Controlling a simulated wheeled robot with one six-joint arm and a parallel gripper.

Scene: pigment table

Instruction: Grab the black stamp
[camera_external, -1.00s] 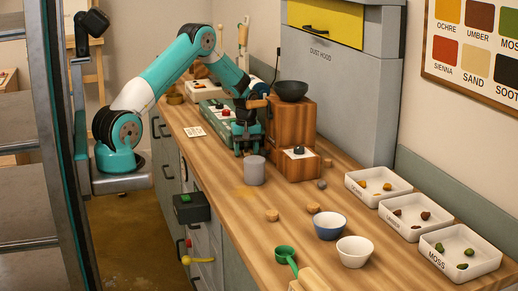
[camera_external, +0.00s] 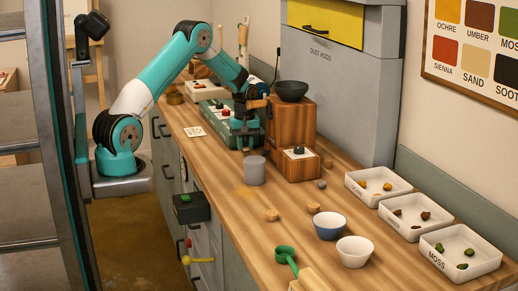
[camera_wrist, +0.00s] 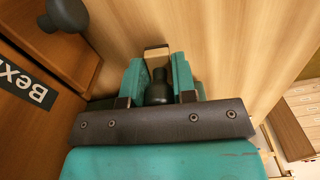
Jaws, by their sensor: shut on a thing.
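My gripper (camera_external: 243,146) points down over the wooden worktop (camera_external: 235,205), just left of the wooden box unit in the external view. In the wrist view, the teal fingers of my gripper (camera_wrist: 159,82) are closed around the black stamp (camera_wrist: 158,92). Its dark, rounded handle shows between them. A pale wooden piece (camera_wrist: 156,56) shows just beyond the handle; I cannot tell whether it belongs to the stamp. The stamp is too small and hidden to make out in the external view.
The wooden box unit (camera_external: 290,125) with a black bowl (camera_external: 291,90) on top stands close on the right. A grey cup (camera_external: 254,171) is just in front. A green rack (camera_external: 210,112) lies behind. White trays (camera_external: 378,184) line the right side.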

